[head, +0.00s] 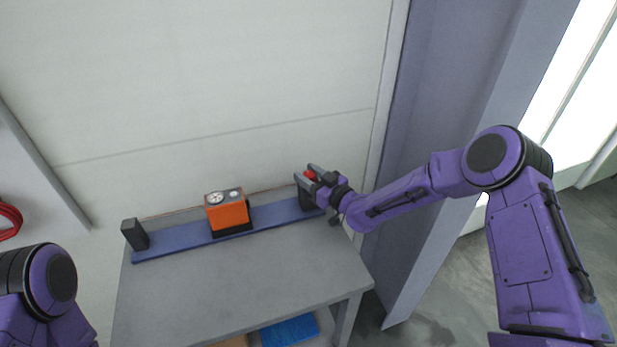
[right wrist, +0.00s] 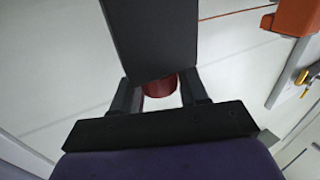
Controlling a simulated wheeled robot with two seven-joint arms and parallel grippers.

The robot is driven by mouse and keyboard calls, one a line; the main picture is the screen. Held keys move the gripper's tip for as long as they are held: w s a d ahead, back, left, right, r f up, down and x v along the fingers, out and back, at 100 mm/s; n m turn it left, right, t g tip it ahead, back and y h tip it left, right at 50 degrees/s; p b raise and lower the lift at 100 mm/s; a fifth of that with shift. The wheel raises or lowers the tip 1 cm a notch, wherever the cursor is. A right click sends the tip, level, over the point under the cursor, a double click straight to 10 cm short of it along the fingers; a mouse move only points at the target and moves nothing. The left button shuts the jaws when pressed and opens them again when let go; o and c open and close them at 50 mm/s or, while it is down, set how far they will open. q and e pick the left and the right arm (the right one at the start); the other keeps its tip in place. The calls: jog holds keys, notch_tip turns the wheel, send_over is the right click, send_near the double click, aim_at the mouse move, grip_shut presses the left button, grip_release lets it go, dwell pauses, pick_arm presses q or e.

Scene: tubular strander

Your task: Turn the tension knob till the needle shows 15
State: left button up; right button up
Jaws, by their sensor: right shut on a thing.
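The red knob (head: 310,175) is at the right end of the blue rail, by the dark end block (head: 305,198). My right gripper (head: 312,174) is shut on the red knob, which also shows between the fingers in the right wrist view (right wrist: 160,86). The dark block hides part of the fingers there. The orange gauge box (head: 227,211) stands mid-rail with a round white dial (head: 215,198) on top. The needle's reading is too small to tell. My left gripper is not in view; only part of my left arm shows at the lower left.
The blue rail (head: 180,241) lies along the back of the grey table (head: 240,280), with another dark block (head: 135,234) at its left end. A blue bin (head: 290,331) sits on the lower shelf. The table's front is clear. A wall stands close behind.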

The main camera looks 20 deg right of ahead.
jog(key=m+t+h+b, duration=0.1)
jog(key=m+h, duration=0.1)
jog(key=h, duration=0.1)
jog(key=m+h+b, duration=0.1)
jog(key=m+h, duration=0.1)
jog(key=h, duration=0.1)
jog(key=shift+a+f+t+h, duration=0.15)
jog(key=shift+t+h, duration=0.15)
jog(key=shift+t, duration=0.1)
jog(key=m+h, duration=0.3)
jog(key=h, duration=0.1)
jog(key=m+g+h+b, duration=0.1)
jog(key=m+h, duration=0.1)
jog(key=h, duration=0.2)
jog(key=shift+m+g+h+b, duration=0.3)
jog(key=shift+m, duration=0.1)
jog(key=m+g+h+b, duration=0.2)
jog(key=m+g+h, duration=0.1)
jog(key=m+h, duration=0.1)
jog(key=shift+h, duration=0.6)
jog(key=shift+m+g+h+b, duration=0.45)
jog(key=shift+m+g+h, duration=0.4)
jog(key=shift+g, duration=0.35)
jog(key=shift+r+m, duration=0.2)
jog(key=shift+m, duration=0.05)
jog(key=o, duration=0.9)
jog(key=shift+d, duration=0.2)
jog(key=shift+o, duration=0.2)
